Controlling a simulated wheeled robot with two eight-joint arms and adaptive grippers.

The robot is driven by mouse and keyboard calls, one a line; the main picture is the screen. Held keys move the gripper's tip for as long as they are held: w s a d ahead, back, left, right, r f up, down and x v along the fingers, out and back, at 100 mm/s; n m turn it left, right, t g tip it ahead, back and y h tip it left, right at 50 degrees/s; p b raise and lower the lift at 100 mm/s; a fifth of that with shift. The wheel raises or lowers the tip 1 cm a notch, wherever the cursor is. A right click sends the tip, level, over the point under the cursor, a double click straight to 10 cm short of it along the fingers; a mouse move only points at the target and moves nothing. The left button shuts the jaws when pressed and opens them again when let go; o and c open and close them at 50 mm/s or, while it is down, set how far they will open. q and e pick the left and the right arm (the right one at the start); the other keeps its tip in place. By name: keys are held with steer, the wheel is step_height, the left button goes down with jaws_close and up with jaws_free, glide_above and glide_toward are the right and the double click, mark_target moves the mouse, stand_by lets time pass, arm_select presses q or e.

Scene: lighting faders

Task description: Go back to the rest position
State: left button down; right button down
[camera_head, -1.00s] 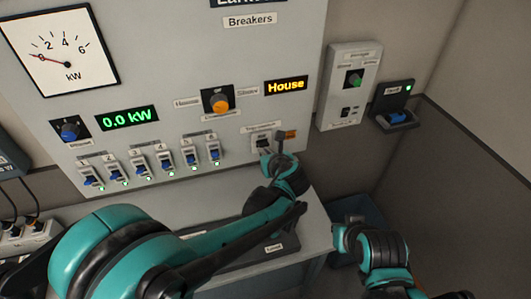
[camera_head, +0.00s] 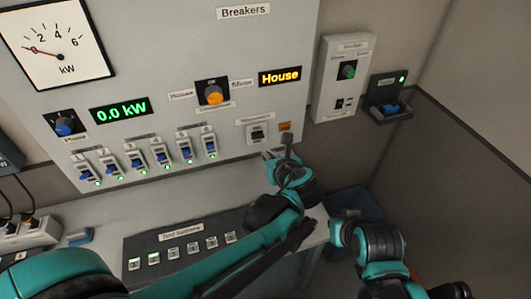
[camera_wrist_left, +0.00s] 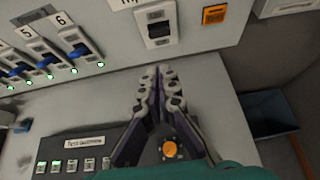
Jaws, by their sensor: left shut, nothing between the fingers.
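My left gripper (camera_head: 271,155) is shut and empty. In the left wrist view the shut fingertips (camera_wrist_left: 161,72) point up toward the same switch (camera_wrist_left: 157,25), with a gap between. An orange square (camera_head: 285,127) sits right of that switch. My right arm shows at the lower right of the head view, but I cannot make out its gripper.
The wall panel carries a row of blue-levered breakers (camera_head: 160,153) with green lights, an orange knob (camera_head: 213,95) and a "House" display (camera_head: 280,76). Below is a desk with a black button strip (camera_head: 185,246).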

arm_select(q)
steer(key=shift+s+d+r, duration=0.1)
steer(key=shift+s+r, duration=0.2)
stand_by(0.4)
steer(key=s+a+f+n+g+b, duration=0.1)
steer(key=s+a+f+n, duration=0.15)
steer(key=a+n, duration=0.25)
steer(key=s+a+f+n+g+h+b, duration=0.1)
steer(key=s+a+f+n+b, duration=0.15)
steer(key=a+n, duration=0.3)
steer(key=s+a+f+n+g+b, duration=0.1)
steer(key=s+a+f+n+g, duration=0.1)
steer(key=s+a+n, duration=0.25)
steer(key=s+a+f+n+h+b, duration=0.1)
steer(key=s+n, duration=0.3)
steer(key=n, duration=0.4)
steer(key=s+a+f+n+h+b, duration=0.1)
steer(key=s+a+f+n, duration=0.2)
steer(key=n, duration=0.6)
steer(key=shift+s+f+h+b, duration=0.4)
steer(key=shift+s+f, duration=0.4)
steer(key=shift+s, duration=0.1)
